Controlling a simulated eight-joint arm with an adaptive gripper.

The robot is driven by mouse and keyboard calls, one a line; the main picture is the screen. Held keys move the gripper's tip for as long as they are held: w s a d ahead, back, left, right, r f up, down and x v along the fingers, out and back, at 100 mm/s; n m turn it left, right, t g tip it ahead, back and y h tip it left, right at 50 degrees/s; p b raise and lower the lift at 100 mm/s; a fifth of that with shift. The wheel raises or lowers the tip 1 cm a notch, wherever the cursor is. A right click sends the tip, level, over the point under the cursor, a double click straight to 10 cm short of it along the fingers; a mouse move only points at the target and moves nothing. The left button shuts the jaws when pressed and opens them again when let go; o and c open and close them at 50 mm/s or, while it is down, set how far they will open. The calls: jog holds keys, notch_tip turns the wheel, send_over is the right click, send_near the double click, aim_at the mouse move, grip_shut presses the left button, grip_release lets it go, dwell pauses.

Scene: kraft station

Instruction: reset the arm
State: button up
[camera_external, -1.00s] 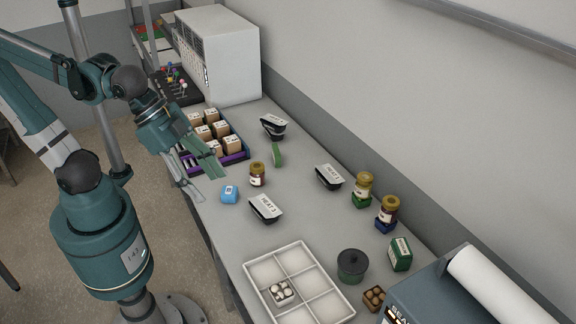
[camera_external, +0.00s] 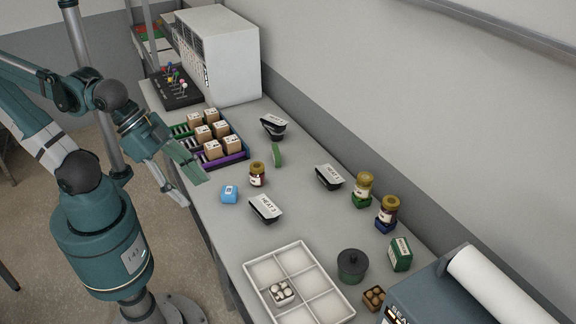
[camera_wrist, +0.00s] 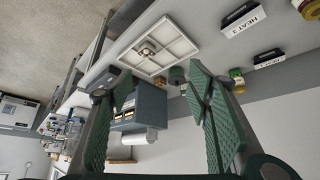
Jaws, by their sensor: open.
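My gripper (camera_external: 184,183) is open and empty. In the external view it hangs over the left edge of the table, beside the crate of boxes and left of the blue block. In the wrist view my gripper's two green ridged fingers (camera_wrist: 160,112) stand wide apart with nothing held between them. Past them show the white divided tray (camera_wrist: 187,53), the grey machine (camera_wrist: 143,105) with a white roll, and a black container labelled HEAT 3 (camera_wrist: 243,17).
The divided tray (camera_external: 250,283) lies in front. A white cabinet (camera_external: 235,60) stands behind. The floor side is clear.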

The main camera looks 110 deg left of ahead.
jog(key=shift+f+b, duration=2.65)
jog(key=shift+f, duration=0.1)
